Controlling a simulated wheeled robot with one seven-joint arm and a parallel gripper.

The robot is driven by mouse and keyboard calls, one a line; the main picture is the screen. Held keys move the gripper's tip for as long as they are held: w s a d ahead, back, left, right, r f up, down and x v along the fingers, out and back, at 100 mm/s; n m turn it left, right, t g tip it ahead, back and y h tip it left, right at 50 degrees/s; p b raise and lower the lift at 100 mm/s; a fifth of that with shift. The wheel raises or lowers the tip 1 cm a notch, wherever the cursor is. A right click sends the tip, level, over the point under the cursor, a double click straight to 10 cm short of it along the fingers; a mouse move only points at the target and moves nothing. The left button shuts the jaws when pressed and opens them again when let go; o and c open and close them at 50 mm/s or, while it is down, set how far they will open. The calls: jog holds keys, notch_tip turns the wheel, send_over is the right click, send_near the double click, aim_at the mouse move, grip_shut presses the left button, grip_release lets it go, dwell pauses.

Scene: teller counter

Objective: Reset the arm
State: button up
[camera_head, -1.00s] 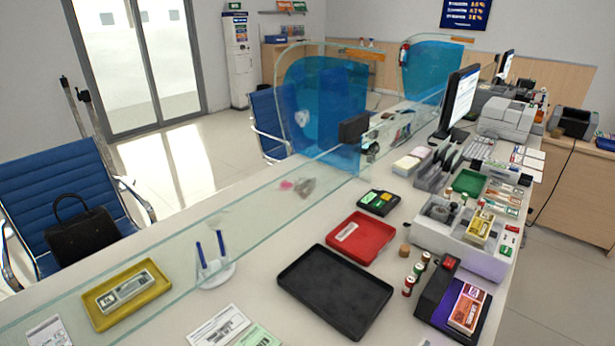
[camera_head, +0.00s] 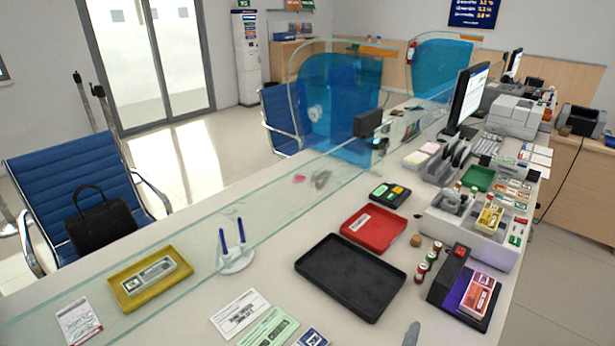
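My gripper and arm are not clearly in view. A small grey shape (camera_head: 411,334) shows at the bottom edge; I cannot tell what it is. The teller counter (camera_head: 270,275) runs from the lower left to the upper right. An empty black tray (camera_head: 350,276) lies on it in the middle. A red tray (camera_head: 373,230) with a pale slip lies just behind it. A yellow tray (camera_head: 118,290) with a banknote bundle (camera_head: 150,275) sits at the left, beyond the glass.
A clear glass screen (camera_head: 285,208) stands along the counter. A purple-lit device (camera_head: 447,287) with a banknote bundle, several small rolls (camera_head: 427,263) and a monitor (camera_head: 466,98) stand at the right. Papers (camera_head: 240,313) lie in front.

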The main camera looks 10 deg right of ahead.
jog(key=s+a+r+m+t+y, duration=0.35)
jog(key=s+a+m+y, duration=0.3)
jog(key=a+m, duration=0.45)
jog(key=s+r+m, duration=0.2)
jog(key=s+m, duration=0.1)
jog(key=s, duration=0.4)
jog(key=s+r+m+y, duration=0.1)
jog(key=s+r+m, duration=0.1)
jog(key=s+m, duration=0.2)
jog(key=s+r+m+y, duration=0.1)
jog(key=s+m, duration=0.3)
jog(key=s, duration=0.6)
jog(key=shift+s+r+t, duration=0.2)
jog(key=shift+r+t, duration=0.2)
jog(key=shift+t, duration=0.05)
